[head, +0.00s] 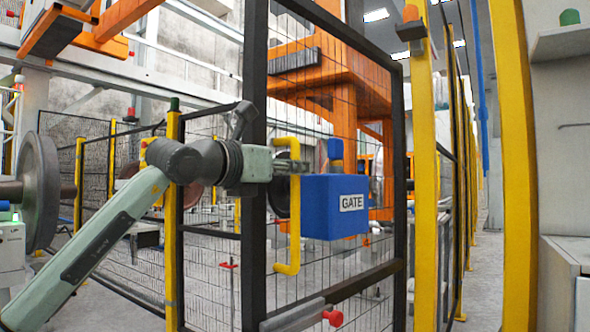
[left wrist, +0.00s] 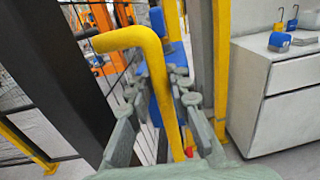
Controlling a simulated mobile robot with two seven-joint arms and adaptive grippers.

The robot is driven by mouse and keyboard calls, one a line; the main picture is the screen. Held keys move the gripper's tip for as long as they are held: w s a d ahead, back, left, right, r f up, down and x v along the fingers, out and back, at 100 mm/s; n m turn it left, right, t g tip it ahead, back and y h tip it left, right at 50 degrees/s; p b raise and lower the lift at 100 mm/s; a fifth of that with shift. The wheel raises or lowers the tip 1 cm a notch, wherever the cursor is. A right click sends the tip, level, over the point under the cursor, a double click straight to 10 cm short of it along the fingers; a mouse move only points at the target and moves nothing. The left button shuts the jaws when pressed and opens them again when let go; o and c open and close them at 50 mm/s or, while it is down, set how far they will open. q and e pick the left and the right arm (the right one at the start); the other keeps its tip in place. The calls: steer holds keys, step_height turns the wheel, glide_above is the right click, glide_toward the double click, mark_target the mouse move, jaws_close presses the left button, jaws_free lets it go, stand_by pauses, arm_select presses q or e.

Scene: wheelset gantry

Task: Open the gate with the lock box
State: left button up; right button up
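The gate (head: 401,200) is a black-framed mesh panel. A blue lock box (head: 320,222) labelled GATE is on it, with a blue knob-like part on top. A yellow U-shaped handle (head: 294,235) stands left of the box. It also shows in the left wrist view (left wrist: 158,62). My left gripper (head: 292,166) is at the upper part of the handle. In the left wrist view its fingers (left wrist: 157,105) are spread, one on each side of the handle's upright bar, with the blue box behind. Contact with the bar is unclear. My right gripper is out of view.
A grey bar with a red end (head: 332,317) is low at the gate. Yellow posts (head: 425,180) stand right of it. A grey cabinet (left wrist: 275,95) with blue padlock-like items (left wrist: 279,41) is at right. A wheelset (head: 40,190) is at far left.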

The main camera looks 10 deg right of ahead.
arm_select(q)
steer(key=shift+o, duration=1.4)
steer(key=v, duration=1.2)
steer(key=shift+s, duration=0.1)
